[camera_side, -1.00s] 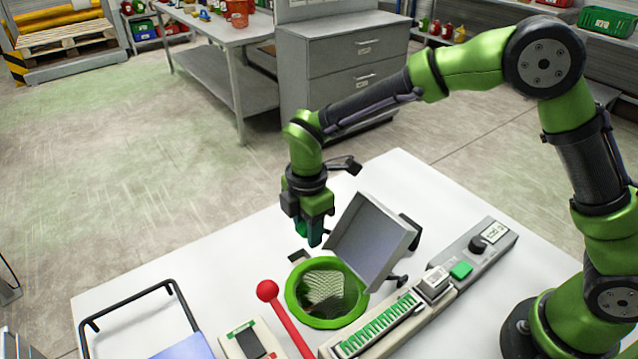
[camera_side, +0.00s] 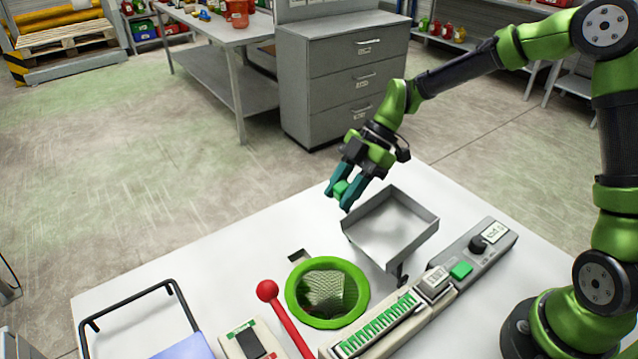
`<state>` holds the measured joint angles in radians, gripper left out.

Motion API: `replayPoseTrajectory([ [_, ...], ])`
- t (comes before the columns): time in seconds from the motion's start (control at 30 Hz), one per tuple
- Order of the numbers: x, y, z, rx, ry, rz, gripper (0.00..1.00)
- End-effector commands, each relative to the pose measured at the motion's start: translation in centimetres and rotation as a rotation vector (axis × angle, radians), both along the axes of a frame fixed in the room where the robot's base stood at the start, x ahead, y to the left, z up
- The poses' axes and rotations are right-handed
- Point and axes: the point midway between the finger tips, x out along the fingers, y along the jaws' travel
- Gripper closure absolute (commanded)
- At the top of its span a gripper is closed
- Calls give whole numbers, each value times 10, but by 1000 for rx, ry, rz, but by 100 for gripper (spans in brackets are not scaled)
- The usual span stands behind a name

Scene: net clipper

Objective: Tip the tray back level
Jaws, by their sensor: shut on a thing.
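The grey tray (camera_side: 390,228) is a shallow open box above the right part of the white table, behind and right of the green net ring. It looks close to level, its inside facing up and empty. My gripper (camera_side: 341,195) is at the tray's back left, shut on a small green piece (camera_side: 342,187) between its teal fingers. I cannot tell whether this piece is joined to the tray. A dark support shows under the tray's front corner.
The green ring (camera_side: 291,292) with its net is set in the table (camera_side: 225,262). A red-knobbed lever (camera_side: 267,290) stands left of it. A control strip with a green button (camera_side: 461,270) runs along the right. A black rail (camera_side: 130,303) stands front left.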

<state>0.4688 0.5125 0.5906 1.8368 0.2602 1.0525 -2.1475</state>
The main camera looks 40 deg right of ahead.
Motion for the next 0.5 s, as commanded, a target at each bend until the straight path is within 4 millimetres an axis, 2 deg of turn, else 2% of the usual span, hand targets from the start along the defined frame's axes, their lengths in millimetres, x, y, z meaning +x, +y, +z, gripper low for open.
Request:
replayPoseTrajectory([
  [0.2,0,-18,3,136,2,-3,100],
  [0.5,0,-29,4,221,0,2,100],
])
